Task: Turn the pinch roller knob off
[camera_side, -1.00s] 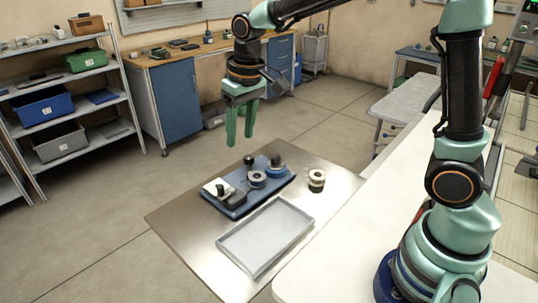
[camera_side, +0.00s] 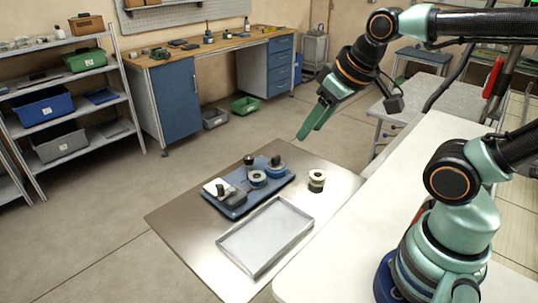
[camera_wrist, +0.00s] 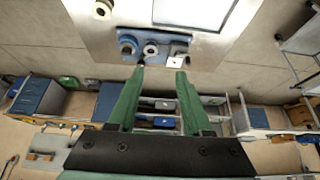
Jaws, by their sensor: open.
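A blue deck (camera_side: 262,193) lies on a metal table and carries a blue reel (camera_side: 276,168), a white-and-dark reel (camera_side: 257,179), a small black upright knob (camera_side: 249,160) and a white block (camera_side: 214,187) with a dark grey part. I cannot tell for certain which part is the pinch roller knob. My gripper (camera_side: 316,122) is in the air above and right of the deck in the side view, tilted, its green fingers apart and empty. In the wrist view, the fingertips (camera_wrist: 160,72) appear just below the deck (camera_wrist: 158,36); the white block (camera_wrist: 176,60) shows near the right fingertip.
A shallow grey tray (camera_side: 265,235) lies in front of the deck. A loose cream-and-black reel (camera_side: 316,181) stands right of the deck on the metal table (camera_side: 190,242). A white counter (camera_side: 350,235) is at the right. Shelves and a workbench stand behind, well clear.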

